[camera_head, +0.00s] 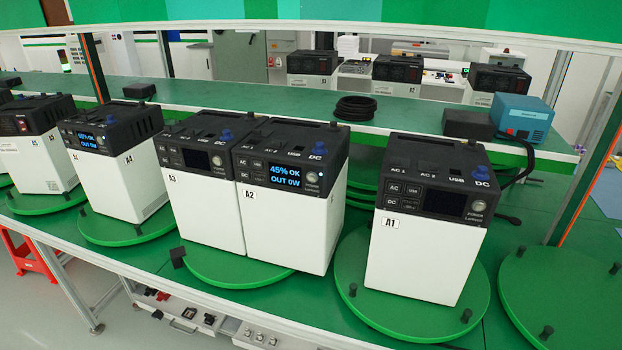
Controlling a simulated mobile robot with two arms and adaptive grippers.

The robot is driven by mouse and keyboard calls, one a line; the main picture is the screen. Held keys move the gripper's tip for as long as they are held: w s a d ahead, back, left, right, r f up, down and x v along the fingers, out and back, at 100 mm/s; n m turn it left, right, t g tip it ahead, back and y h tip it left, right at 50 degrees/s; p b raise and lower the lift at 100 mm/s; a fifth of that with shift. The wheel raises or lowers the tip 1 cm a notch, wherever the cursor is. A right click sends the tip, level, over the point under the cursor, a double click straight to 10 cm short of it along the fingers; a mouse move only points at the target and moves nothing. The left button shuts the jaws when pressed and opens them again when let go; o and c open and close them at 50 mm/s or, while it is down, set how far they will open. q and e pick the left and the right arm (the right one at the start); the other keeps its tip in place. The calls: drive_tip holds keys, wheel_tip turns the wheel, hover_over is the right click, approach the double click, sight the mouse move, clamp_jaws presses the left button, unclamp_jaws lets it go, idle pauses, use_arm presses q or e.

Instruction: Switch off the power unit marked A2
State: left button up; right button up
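The power unit marked A2 (286,217) is a white box with a dark top, standing upright on a green turntable in the middle of the head view. Its screen (285,176) is lit and reads 45% OK, OUT 0W. A round power button (312,177) sits right of the screen, with a small light spot near it. Unit A3 (202,205) stands close against its left side with a dark screen. Unit A1 (415,245) stands apart to the right, also with a dark screen. Neither of my grippers shows in the view.
Unit A4 (107,175) at the left has a lit screen, and more units stand beyond it. An empty green turntable (560,290) with black pegs is at the far right. A raised shelf (230,92) behind holds a coiled black cable (356,107) and a blue box (523,115).

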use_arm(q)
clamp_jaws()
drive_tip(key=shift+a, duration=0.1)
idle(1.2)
